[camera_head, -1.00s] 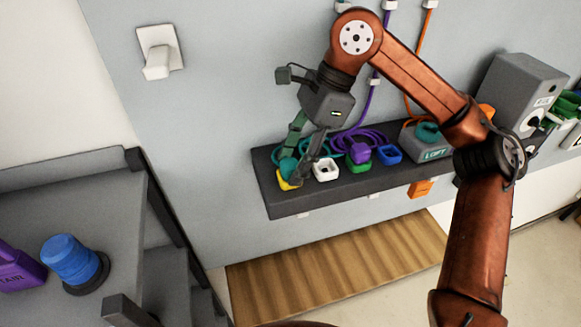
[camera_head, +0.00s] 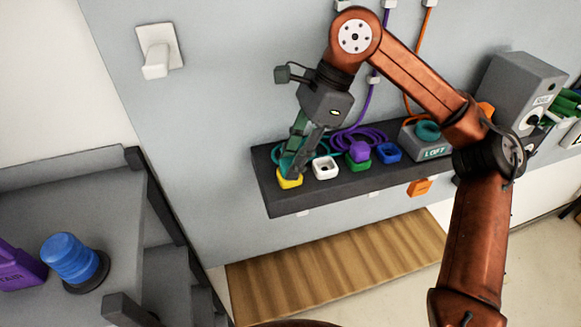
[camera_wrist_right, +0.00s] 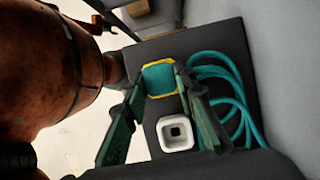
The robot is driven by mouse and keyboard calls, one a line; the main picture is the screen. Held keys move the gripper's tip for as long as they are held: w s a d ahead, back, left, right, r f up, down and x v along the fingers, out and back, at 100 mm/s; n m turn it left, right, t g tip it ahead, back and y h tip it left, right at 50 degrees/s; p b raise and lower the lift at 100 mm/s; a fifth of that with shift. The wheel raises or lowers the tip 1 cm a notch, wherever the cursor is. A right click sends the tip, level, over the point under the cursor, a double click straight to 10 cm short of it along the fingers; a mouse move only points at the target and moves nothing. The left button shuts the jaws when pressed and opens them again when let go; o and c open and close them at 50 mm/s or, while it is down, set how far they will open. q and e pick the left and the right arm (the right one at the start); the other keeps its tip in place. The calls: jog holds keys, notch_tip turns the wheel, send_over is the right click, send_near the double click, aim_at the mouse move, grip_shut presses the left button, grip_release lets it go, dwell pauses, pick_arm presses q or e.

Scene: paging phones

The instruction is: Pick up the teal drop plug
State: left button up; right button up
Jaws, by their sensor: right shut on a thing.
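The teal drop plug (camera_wrist_right: 158,77) sits at the yellow socket (camera_head: 290,181) at the left end of the dark shelf. The socket's yellow rim shows around the plug in the right wrist view. My right gripper (camera_head: 291,168) reaches down from above and is shut on the plug, a finger at each side. In the head view the fingers mostly hide the plug. Its teal cord (camera_wrist_right: 238,98) lies in loops on the shelf beside it. My left gripper is in neither view.
A white empty socket (camera_head: 325,167) stands close beside the yellow one. Further right are a purple plug (camera_head: 359,150) on a green socket, a blue socket (camera_head: 389,152), and a grey LOFT block (camera_head: 430,150). The wall rises behind the shelf (camera_head: 300,206).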

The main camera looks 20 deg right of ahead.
jog(key=shift+r, duration=0.7)
jog(key=s+d+r, duration=0.8)
jog(key=s+r, duration=0.3)
jog(key=shift+d+r+b, duration=0.3)
jog(key=shift+d, duration=0.1)
jog(key=shift+w, duration=0.1)
